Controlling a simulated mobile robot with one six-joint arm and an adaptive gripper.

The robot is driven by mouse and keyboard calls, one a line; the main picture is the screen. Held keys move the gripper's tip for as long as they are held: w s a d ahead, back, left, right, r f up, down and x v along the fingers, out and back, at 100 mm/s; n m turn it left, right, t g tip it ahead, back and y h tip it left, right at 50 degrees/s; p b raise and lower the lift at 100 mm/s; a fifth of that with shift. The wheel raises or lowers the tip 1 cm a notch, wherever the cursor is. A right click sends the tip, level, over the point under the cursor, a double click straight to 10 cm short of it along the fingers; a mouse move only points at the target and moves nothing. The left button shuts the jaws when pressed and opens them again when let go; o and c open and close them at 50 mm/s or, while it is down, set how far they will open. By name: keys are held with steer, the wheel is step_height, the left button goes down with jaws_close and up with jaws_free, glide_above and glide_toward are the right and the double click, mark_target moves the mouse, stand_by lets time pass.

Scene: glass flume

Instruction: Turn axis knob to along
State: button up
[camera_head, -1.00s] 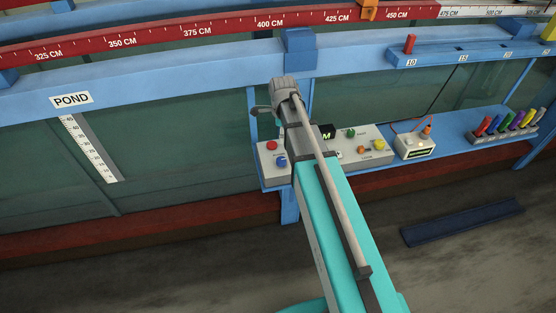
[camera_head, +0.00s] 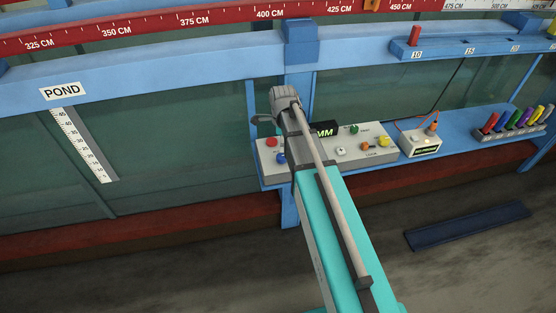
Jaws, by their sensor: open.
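The control panel (camera_head: 325,158) is a pale box on a blue shelf in front of the glass. It has red (camera_head: 271,142), blue (camera_head: 281,158), green (camera_head: 353,129) and yellow (camera_head: 383,141) round controls, a small white control (camera_head: 340,151) and an orange control (camera_head: 366,146). The labels are too small to read, so I cannot tell which is the axis knob or its setting. My gripper (camera_head: 263,118) is partly visible at the end of my arm, open, over the panel's left end. My wrist and arm hide most of it and part of the panel.
A white meter box (camera_head: 421,144) with an orange plug and a rack of coloured pegs (camera_head: 515,123) are to the right. A blue beam (camera_head: 160,85) runs above. A dark blue strip (camera_head: 466,225) lies on the floor.

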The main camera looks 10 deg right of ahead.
mark_target(282, 156)
steer(key=shift+f+b, duration=3)
steer(key=shift+f, duration=0.35)
